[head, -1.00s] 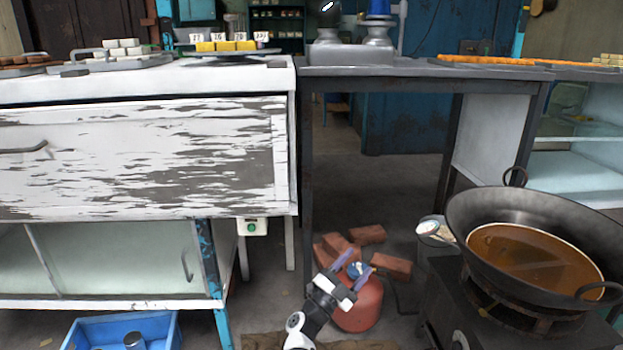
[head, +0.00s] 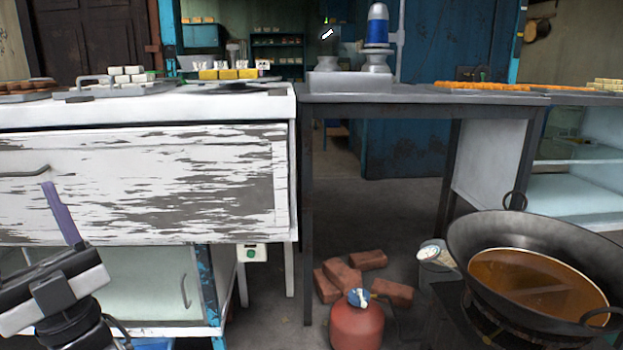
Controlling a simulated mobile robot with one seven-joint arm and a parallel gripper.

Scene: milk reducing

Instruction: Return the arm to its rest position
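My gripper (head: 62,213) is at the lower left of the head view, in front of the worn white cabinet. Its dark body is at the lower left edge, and a single purple finger shape points up across the cabinet's drawer front. I see it side-on, so the gap between the fingers is hidden and I cannot tell if it is open. Nothing held shows at the fingertip. My arm behind the gripper is mostly out of view.
The white cabinet (head: 150,185) fills the left. A grey metal table (head: 420,98) stands at the middle. A wok of brown liquid (head: 535,285) is at the lower right. A red gas cylinder (head: 357,325) and bricks (head: 340,275) are on the floor at the bottom middle.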

